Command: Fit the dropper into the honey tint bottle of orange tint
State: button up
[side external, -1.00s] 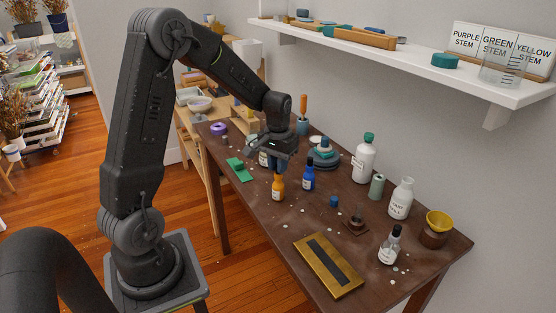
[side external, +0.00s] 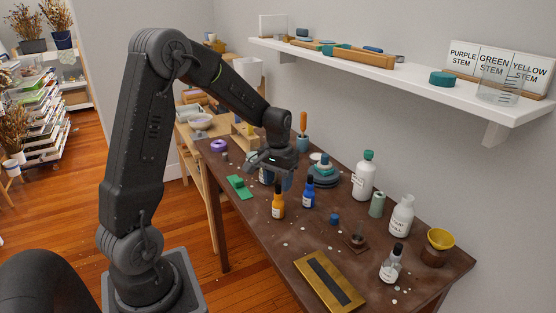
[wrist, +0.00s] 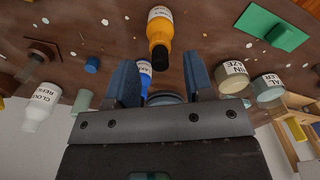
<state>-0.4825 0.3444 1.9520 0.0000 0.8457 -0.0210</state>
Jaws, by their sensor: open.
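The honey tint bottle (side external: 278,208) is orange with a white label and stands upright near the table's front edge. A black dropper (side external: 281,187) tops its neck; it looks upright and seated, though its glass stem is not visible. In the wrist view the orange bottle (wrist: 160,27) and the black dropper (wrist: 159,56) show ahead of the fingers. My gripper (wrist: 161,82) is open and empty, with its two blue fingers apart. In the side view my gripper (side external: 277,178) hangs just behind and above the bottle, clear of the dropper.
A blue bottle (side external: 308,195) stands close to the right of the orange one. A green block (side external: 239,187) lies to the left. A shelf (side external: 420,78) runs along the wall.

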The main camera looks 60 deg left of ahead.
notch_tip(320, 180, up, 12)
jog(key=s+d+r+m+t, duration=0.2)
jog(key=s+d+m+t, duration=0.3)
jog(key=s+d, duration=1.1)
jog(key=d, duration=0.2)
jog(key=shift+s+d+r+m+t, duration=0.2)
jog(key=shift+s+d+m+t, duration=0.1)
jog(key=shift+s+d+m, duration=0.1)
